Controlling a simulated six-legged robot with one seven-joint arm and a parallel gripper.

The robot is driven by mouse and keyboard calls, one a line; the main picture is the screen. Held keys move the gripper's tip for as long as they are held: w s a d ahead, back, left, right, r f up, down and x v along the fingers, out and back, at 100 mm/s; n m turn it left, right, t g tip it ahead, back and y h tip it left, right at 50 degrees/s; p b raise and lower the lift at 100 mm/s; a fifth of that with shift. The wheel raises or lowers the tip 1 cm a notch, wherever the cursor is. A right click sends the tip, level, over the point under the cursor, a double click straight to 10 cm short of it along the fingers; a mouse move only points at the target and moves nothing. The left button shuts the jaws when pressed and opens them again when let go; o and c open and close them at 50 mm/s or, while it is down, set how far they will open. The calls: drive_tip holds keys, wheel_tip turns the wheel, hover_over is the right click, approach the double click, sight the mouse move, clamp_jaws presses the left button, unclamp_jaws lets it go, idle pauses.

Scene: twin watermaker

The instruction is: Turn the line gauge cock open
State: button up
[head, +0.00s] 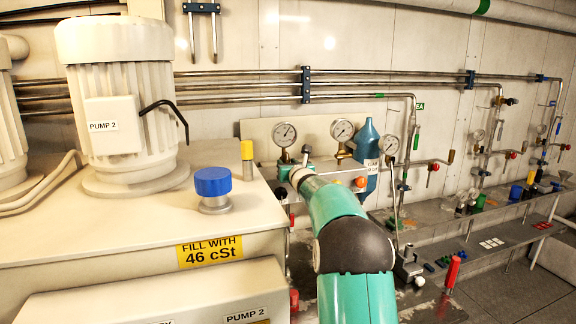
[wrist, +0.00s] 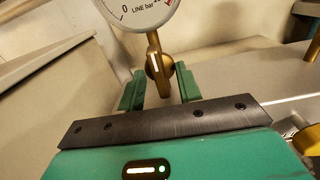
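The line gauge (wrist: 138,8), a white dial marked "LINE bar", is cut off at the top of the wrist view. Its brass stem runs down to the brass gauge cock (wrist: 158,66), which has a white mark roughly in line with the stem. My gripper (wrist: 160,88) is open, with its two green fingers apart and the cock showing in the gap between them. I cannot tell if either finger touches it. In the head view my teal arm reaches to the gauge panel beside the left gauge (head: 284,134); the cock is not clear there.
Two more gauges (head: 343,130) (head: 389,144) and a blue bottle (head: 367,145) stand to the right on the panel. The tank top with PUMP 2 (head: 124,110) and a blue cap (head: 213,182) is at left. A red-handled tool (head: 453,272) stands at lower right.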

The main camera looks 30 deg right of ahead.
drive_tip(key=v, duration=1.3)
drive_tip(key=shift+s, duration=0.35)
drive_tip(key=shift+s+a, duration=0.1)
drive_tip(key=shift+s, duration=0.05)
